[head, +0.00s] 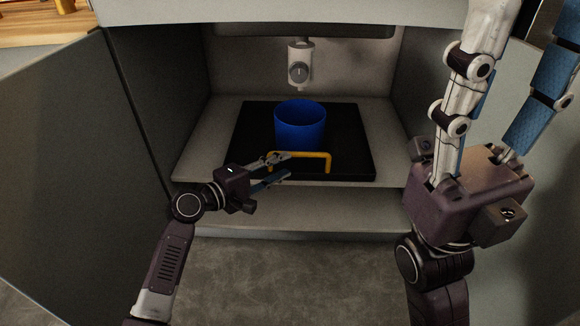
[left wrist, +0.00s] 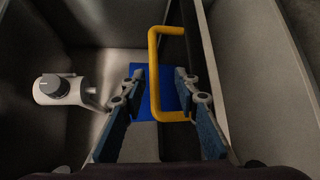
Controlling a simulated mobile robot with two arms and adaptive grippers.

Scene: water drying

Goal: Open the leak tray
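The leak tray (head: 355,145) is a flat black tray on the cabinet's floor panel, with a yellow bar handle (head: 300,154) at its front edge. A blue cup (head: 300,122) stands upright on it. My left gripper (head: 284,165) is open at the left part of the handle. In the left wrist view the yellow handle (left wrist: 153,75) shows between and beyond the two fingers (left wrist: 160,80); I cannot tell whether they touch it. The blue cup (left wrist: 168,88) is partly hidden behind the handle and fingers. My right gripper (head: 525,40) is raised at the right, fingers pointing up, open and empty.
A white pipe with a round valve (head: 298,72) hangs above the cup; the valve (left wrist: 52,88) also shows in the left wrist view. Open cabinet doors stand left (head: 60,150) and right. The floor (head: 290,275) in front is clear.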

